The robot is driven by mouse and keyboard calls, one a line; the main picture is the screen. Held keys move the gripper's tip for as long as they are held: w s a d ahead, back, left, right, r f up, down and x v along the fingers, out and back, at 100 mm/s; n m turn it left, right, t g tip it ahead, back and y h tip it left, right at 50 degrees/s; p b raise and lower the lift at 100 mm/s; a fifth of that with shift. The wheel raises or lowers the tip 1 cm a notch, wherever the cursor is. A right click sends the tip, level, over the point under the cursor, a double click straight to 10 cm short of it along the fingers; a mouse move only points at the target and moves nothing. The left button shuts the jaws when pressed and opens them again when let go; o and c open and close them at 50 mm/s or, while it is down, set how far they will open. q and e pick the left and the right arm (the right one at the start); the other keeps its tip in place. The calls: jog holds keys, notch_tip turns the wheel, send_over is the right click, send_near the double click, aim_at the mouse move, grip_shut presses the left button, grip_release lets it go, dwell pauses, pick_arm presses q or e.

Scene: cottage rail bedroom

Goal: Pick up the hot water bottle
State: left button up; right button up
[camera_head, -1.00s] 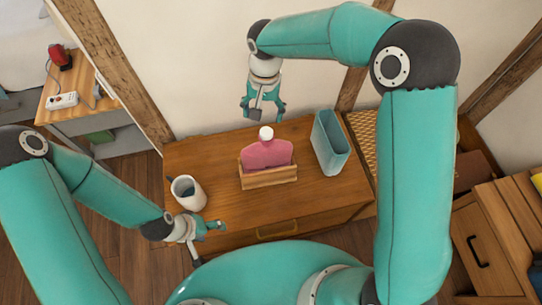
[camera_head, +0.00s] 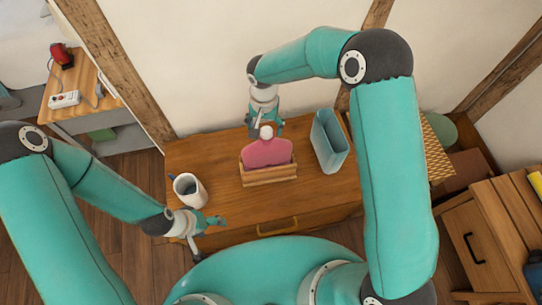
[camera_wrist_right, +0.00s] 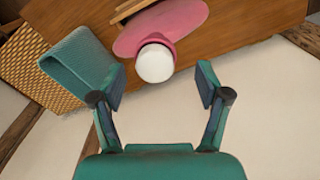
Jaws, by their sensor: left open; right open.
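The pink hot water bottle (camera_head: 267,152) stands upright in a small wooden holder (camera_head: 269,177) on the dresser. Its white cap (camera_head: 266,132) points up. In the right wrist view the pink bottle (camera_wrist_right: 178,22) lies beyond the fingertips, with its white cap (camera_wrist_right: 155,63) between the finger lines. My right gripper (camera_head: 266,128) is open, just behind the cap; I cannot tell if it touches. The open fingers also show in the right wrist view (camera_wrist_right: 160,92). My left gripper (camera_head: 208,235) is open and empty at the dresser's front left, away from the bottle.
A white mug (camera_head: 189,190) stands on the dresser (camera_head: 225,155) near my left gripper. A teal open container (camera_head: 329,142) stands right of the bottle, close to my right arm. The wall is behind. A side table (camera_head: 77,90) with a power strip is at far left.

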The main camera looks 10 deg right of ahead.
aim_at(273, 152)
jog(key=f, duration=0.1)
jog(key=f+p, duration=0.1)
jog(key=f, duration=0.1)
jog(key=shift+s+d+f, duration=0.2)
jog(key=shift+s+f, duration=0.05)
jog(key=shift+f, duration=0.65)
jog(key=shift+w+r, duration=0.1)
grip_shut()
